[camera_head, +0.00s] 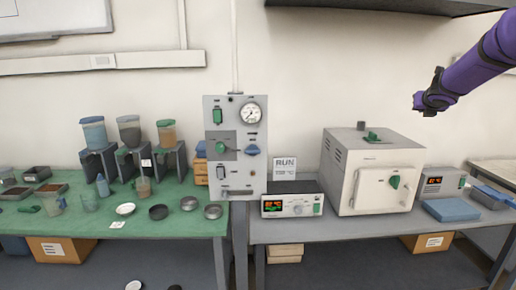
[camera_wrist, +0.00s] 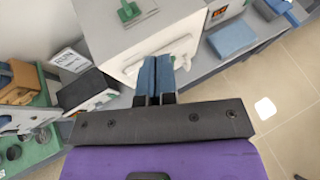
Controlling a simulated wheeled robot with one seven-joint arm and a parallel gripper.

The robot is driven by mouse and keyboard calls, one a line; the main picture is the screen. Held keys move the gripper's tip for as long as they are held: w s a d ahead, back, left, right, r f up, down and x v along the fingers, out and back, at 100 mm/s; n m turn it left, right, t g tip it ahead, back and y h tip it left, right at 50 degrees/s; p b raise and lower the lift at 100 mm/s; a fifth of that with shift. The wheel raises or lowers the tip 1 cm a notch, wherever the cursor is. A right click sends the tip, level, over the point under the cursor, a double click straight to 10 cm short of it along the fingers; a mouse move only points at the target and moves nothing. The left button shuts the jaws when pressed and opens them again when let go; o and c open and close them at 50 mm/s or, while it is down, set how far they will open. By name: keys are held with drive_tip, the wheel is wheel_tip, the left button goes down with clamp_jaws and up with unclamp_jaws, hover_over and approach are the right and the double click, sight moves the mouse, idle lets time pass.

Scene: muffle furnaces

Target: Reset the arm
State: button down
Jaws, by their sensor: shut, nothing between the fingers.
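My arm reaches in from the upper right of the head view, in purple and black. My gripper (camera_head: 419,101) is in the air in front of the wall, above and to the right of the white furnace (camera_head: 342,177). In the wrist view my gripper (camera_wrist: 157,62) shows its two blue fingers side by side and shut, with nothing between them. The furnace also shows in the wrist view (camera_wrist: 112,42), beyond the fingertips, with its front door closed and a green handle on it in the head view.
A blue block (camera_head: 452,210) lies right of the furnace. The green table (camera_head: 190,227) at left holds hoppers and dishes. The air around my gripper is clear.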

drive_tip(key=s+a+r+m+g, duration=0.1)
drive_tip(key=s+a+r+m, duration=0.1)
drive_tip(key=s+a+m, duration=0.35)
drive_tip(key=s+a+r+m+g, duration=0.1)
drive_tip(key=s+a+r+m, duration=0.15)
drive_tip(key=s+m, duration=0.6)
drive_tip(key=s+a+r+m+g, duration=0.15)
drive_tip(key=s+a+m, duration=0.3)
drive_tip(key=s, duration=0.65)
drive_tip(key=s+a+f+m+g+y, duration=0.1)
drive_tip(key=s+a+f+m, duration=0.2)
drive_tip(key=s, duration=0.6)
drive_tip(key=s+a+f+m+g+y, duration=0.1)
drive_tip(key=s+a+f+m+y, duration=0.1)
drive_tip(key=s+a+m, duration=0.4)
drive_tip(key=s+a+f+m+g+y, duration=0.1)
drive_tip(key=s+a+f+m, duration=0.3)
drive_tip(key=s, duration=0.8)
drive_tip(key=shift+s+a+f+m+y, duration=0.2)
drive_tip(key=shift+a+f+m+y, duration=0.1)
drive_tip(key=shift+a+f+m, duration=0.1)
drive_tip(key=shift+d+g, duration=0.1)
drive_tip(key=shift+g, duration=0.15)
